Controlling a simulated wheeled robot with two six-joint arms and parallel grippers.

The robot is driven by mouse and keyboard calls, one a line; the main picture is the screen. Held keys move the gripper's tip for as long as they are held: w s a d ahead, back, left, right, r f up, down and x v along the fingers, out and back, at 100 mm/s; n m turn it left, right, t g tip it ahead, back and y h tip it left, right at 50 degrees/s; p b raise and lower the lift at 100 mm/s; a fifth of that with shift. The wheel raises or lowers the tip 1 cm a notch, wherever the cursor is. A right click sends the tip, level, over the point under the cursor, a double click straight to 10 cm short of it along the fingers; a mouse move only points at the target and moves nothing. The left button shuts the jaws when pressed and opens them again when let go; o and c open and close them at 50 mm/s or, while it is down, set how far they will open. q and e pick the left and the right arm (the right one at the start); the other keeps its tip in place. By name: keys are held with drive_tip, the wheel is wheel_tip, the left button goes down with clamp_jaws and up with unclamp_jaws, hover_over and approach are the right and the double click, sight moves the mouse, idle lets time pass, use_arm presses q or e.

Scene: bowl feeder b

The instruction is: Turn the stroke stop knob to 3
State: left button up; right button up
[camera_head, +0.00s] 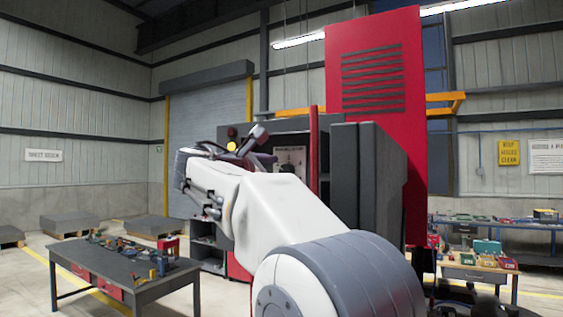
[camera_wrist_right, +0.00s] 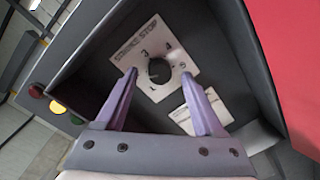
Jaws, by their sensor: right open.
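The stroke stop knob (camera_wrist_right: 158,72) is a round dark knob on a white plate (camera_wrist_right: 150,29) lettered STROKE STOP. Printed numbers surround it; 3 and 4 are at its upper side, and the left finger partly covers the left side. I cannot read the knob's setting. My right gripper (camera_wrist_right: 159,76) has two purple fingers, spread apart and empty. In the right wrist view its tips appear on either side of the knob; whether they touch it is unclear. In the head view the plate (camera_head: 290,156) shows behind my right arm. My left gripper is out of view.
The knob sits in a dark recess with raised walls. A second white label (camera_wrist_right: 190,113) lies beside it, partly behind the right finger. Red and yellow lamps (camera_wrist_right: 57,107) are at the left. A tool-covered table (camera_head: 120,262) stands lower left in the head view.

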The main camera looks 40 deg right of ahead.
drive_tip(key=shift+x, duration=0.8)
clamp_jaws()
